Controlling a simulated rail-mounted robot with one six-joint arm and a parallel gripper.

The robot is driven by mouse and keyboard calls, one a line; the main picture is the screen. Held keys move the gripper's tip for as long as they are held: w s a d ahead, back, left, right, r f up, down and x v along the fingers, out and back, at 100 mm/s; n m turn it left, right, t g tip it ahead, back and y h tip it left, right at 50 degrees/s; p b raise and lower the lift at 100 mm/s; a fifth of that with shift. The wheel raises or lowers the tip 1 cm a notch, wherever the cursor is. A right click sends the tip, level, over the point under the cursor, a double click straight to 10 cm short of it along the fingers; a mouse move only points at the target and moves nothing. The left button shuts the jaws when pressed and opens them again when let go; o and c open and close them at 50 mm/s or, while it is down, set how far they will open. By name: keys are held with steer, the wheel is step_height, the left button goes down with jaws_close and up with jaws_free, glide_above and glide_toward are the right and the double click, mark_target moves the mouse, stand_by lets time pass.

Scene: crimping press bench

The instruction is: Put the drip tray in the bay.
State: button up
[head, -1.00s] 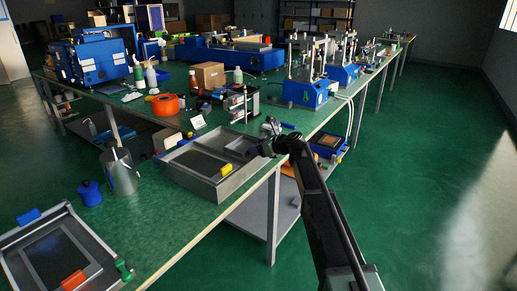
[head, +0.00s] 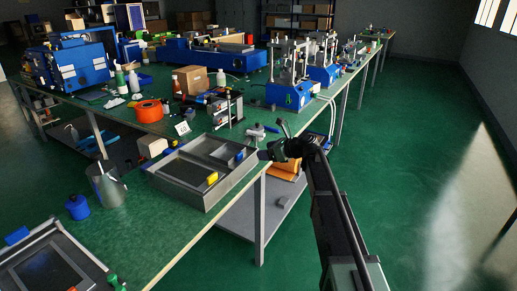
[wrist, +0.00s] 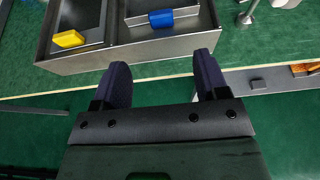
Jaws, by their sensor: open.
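A shallow grey metal box (head: 207,203) sits at the bench's near edge, its inside split into compartments. A yellow tab (head: 212,178) is at its front left and a blue tab (head: 240,155) at its right; the wrist view shows this yellow tab (wrist: 69,39) and blue tab (wrist: 161,18) too. The blue tab is on a grey tray-like insert (wrist: 189,22) in the right compartment. I cannot tell which part is the drip tray or the bay. My gripper (wrist: 161,66) is open and empty, just outside the box's front wall, touching nothing visible. It also shows in the head view (head: 268,153).
Another metal frame (head: 72,232) with blue, red and green tabs lies at lower left. Floor at right is clear.

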steer(key=s+d+f+n+g+h, duration=0.2)
steer(key=s+n, duration=0.6)
steer(key=s, duration=0.5)
steer(key=s+d+f+n+g+h, duration=0.3)
steer(key=s+f+n+h, duration=0.2)
steer(key=s, duration=0.8)
steer(key=s+d+f+n+g+h, duration=0.2)
steer(key=s+d+f+n+h, duration=0.1)
steer(key=s+n, duration=0.8)
steer(key=s+h, duration=0.1)
steer(key=s, duration=0.1)
steer(key=shift+s+f+n+g, duration=0.3)
steer(key=shift+f+n, duration=0.05)
steer(key=shift+n, duration=0.05)
step_height(320, 180, up, 13)
steer(key=p, duration=1.3)
steer(key=shift+r, duration=0.2)
